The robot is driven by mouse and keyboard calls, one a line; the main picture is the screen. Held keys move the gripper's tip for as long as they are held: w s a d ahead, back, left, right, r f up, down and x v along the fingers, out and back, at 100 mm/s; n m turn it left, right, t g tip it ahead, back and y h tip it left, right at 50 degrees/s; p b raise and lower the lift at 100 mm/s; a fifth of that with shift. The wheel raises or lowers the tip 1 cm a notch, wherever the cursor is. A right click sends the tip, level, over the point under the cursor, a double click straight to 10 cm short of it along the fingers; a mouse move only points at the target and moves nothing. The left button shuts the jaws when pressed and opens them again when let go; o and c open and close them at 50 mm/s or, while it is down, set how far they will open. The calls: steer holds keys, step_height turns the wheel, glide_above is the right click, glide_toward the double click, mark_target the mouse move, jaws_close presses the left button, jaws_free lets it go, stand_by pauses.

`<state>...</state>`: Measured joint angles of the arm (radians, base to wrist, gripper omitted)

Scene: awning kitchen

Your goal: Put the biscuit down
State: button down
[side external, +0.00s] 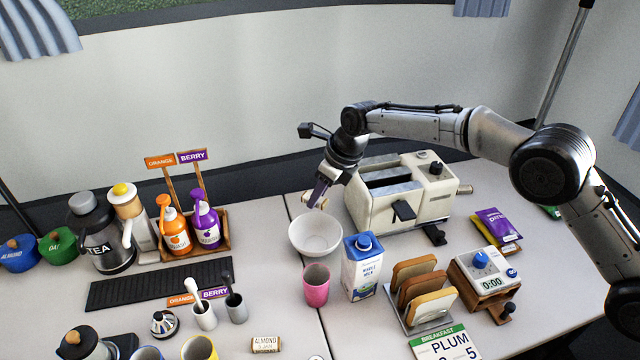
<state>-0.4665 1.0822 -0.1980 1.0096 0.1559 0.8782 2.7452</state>
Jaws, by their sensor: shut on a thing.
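My gripper (319,196) points down just above the white bowl (316,236), near its back rim. It is shut on a small pale tan thing that looks like the biscuit (308,199). The fingers hide part of it, so its full shape is unclear. The bowl stands upright on the table and its visible inside looks empty. A small tan packet (266,344) with a label reading "ALMOND" lies at the front of the table.
A cream toaster (385,207) stands close right of my gripper. A pink cup (316,287), milk carton (362,268) and toast rack (425,312) crowd the bowl's front. A dark drip mat (160,283) and pump bottles (174,232) are left. Bare table lies left of the pink cup.

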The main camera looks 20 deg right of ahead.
mark_target(323, 200)
steer(key=shift+f, duration=5.45)
steer(key=c, duration=0.5)
jaws_free()
steer(key=shift+c, duration=0.2)
steer(key=shift+r, duration=3.5)
